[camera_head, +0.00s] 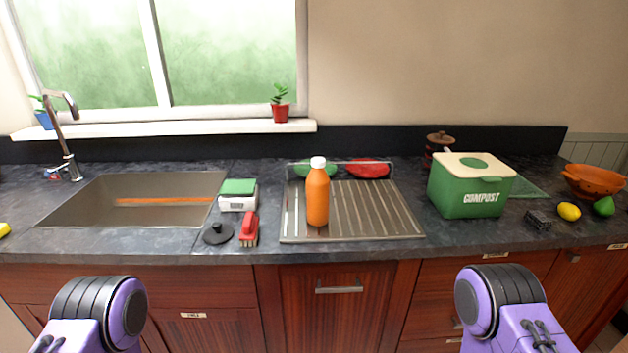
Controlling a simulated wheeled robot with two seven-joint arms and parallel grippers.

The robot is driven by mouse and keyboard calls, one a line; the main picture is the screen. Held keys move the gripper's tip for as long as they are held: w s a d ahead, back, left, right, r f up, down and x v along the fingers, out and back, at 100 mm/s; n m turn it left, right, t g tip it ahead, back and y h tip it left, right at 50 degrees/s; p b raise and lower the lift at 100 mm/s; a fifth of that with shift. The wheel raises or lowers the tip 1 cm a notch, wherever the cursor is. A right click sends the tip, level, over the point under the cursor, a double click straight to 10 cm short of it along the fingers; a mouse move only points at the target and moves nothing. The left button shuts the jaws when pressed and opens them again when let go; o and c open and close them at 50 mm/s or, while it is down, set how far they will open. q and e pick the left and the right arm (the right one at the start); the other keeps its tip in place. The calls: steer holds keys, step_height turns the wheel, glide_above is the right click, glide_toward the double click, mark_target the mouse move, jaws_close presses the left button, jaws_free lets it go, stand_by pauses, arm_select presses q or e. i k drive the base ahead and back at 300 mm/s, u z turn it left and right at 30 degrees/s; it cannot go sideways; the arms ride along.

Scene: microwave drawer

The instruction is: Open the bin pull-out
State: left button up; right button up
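A reddish-brown wooden front panel (322,322) sits below the counter in the middle of the view, under the drying rack. It has a horizontal metal handle (339,289) near its top and looks flush with the fronts beside it. No label on it reads as a bin, so I cannot tell for sure that it is the bin pull-out. Purple and black links of my two arms show at the lower left and lower right, apart from the panel. Neither of my grippers is in view.
An orange bottle (317,195) stands on the metal drying rack (375,212) above the panel. A green compost box (452,195) stands to the right.

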mark_target(359, 307)
steer(key=u, duration=0.05)
steer(key=k, duration=0.55)
steer(key=z, duration=0.8)
steer(key=i, duration=0.85)
steer(key=u, duration=0.2)
